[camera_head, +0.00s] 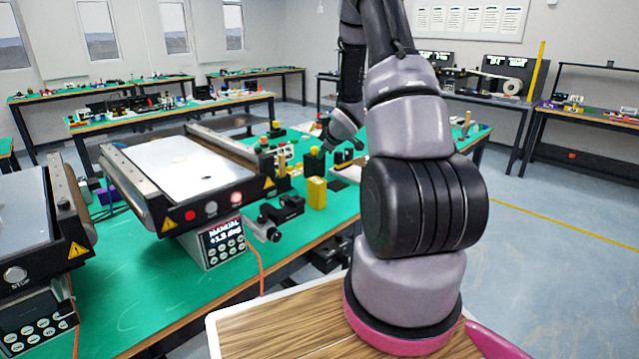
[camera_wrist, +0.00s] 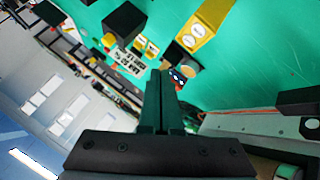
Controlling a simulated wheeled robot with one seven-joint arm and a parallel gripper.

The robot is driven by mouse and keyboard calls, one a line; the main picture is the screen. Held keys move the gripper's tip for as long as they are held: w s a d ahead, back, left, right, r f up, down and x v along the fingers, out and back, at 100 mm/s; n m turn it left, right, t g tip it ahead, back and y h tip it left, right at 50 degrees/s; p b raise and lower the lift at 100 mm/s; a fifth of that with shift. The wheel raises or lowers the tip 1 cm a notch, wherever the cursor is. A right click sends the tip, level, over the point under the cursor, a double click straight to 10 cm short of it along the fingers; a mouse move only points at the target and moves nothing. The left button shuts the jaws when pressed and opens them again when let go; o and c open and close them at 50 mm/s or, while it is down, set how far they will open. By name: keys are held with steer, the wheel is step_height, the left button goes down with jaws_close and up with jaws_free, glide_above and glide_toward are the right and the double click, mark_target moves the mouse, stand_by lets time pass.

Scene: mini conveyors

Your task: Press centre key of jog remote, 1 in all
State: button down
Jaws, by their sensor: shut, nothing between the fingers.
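My gripper (camera_wrist: 162,72) is shut and empty, its two dark fingers together in the wrist view. In the head view my gripper (camera_head: 328,145) shows small behind my upper arm, over the green table. I cannot pick out the jog remote surely in the head view.
A yellow box (camera_wrist: 207,28) and a black block (camera_wrist: 124,21) stand near the fingertips. The yellow box (camera_head: 317,193) also shows in the head view. A mini conveyor (camera_head: 185,165) with a keypad panel (camera_head: 221,245) is to the left on the green table (camera_head: 150,290).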

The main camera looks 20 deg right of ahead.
mark_target(318, 181)
steer(key=shift+f, duration=3.6)
steer(key=shift+f, duration=0.15)
steer(key=shift+f, duration=0.25)
steer(key=shift+f, duration=0.45)
steer(key=shift+r, duration=0.85)
steer(key=shift+r, duration=0.1)
steer(key=shift+r, duration=2.4)
steer(key=shift+r, duration=0.1)
